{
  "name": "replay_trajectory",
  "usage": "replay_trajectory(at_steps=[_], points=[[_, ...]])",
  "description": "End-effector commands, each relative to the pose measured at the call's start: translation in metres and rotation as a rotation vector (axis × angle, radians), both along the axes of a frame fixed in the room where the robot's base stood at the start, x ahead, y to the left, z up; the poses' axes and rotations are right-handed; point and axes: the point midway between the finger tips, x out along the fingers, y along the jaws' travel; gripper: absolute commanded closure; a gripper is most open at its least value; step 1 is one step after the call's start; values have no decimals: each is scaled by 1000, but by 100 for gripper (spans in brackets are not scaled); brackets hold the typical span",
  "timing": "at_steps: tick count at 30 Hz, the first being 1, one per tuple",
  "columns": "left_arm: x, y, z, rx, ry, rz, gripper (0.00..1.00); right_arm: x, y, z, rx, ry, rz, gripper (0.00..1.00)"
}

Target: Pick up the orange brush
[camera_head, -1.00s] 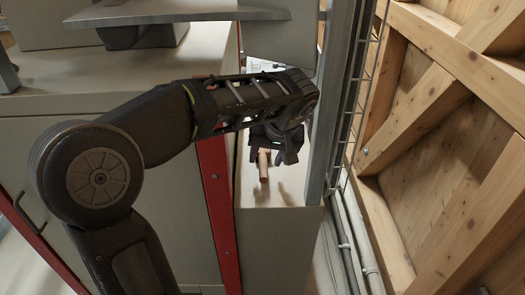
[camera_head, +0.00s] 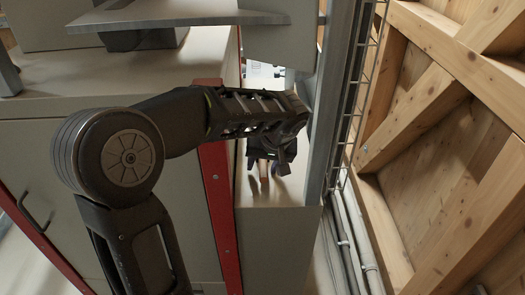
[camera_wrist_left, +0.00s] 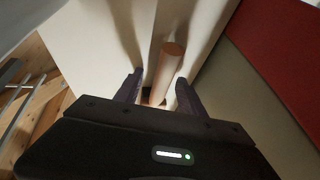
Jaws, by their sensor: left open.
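The orange brush shows as a tan-orange, stick-like handle (camera_head: 264,182) on the narrow pale surface in the head view. Its round end (camera_wrist_left: 173,48) points up toward the camera in the left wrist view, and the handle runs down between my fingers. My left gripper (camera_head: 267,171) is open over the brush. In the left wrist view its two dark fingers (camera_wrist_left: 158,80) stand on either side of the handle, with visible gaps. The lower part of the brush is hidden by the gripper body. My right gripper is not in view.
A grey cabinet (camera_head: 110,150) with a red edge strip (camera_head: 219,205) is left of the narrow surface. A metal post (camera_head: 334,110) and a wooden frame wall (camera_head: 440,150) close the right side. A metal shelf plate (camera_head: 180,13) overhangs at the top.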

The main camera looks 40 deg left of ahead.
Motion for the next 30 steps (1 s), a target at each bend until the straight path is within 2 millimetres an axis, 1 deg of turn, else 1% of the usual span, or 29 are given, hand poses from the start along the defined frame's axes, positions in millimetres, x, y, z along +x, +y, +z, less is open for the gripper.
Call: replay_trajectory(at_steps=[5, 22, 30], points=[[0, 0, 0, 0, 0, 0, 53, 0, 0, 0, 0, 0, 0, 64], [0, 0, 0, 0, 0, 0, 99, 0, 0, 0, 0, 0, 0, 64], [0, 0, 1, 1, -1, 0, 100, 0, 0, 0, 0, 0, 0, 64]])
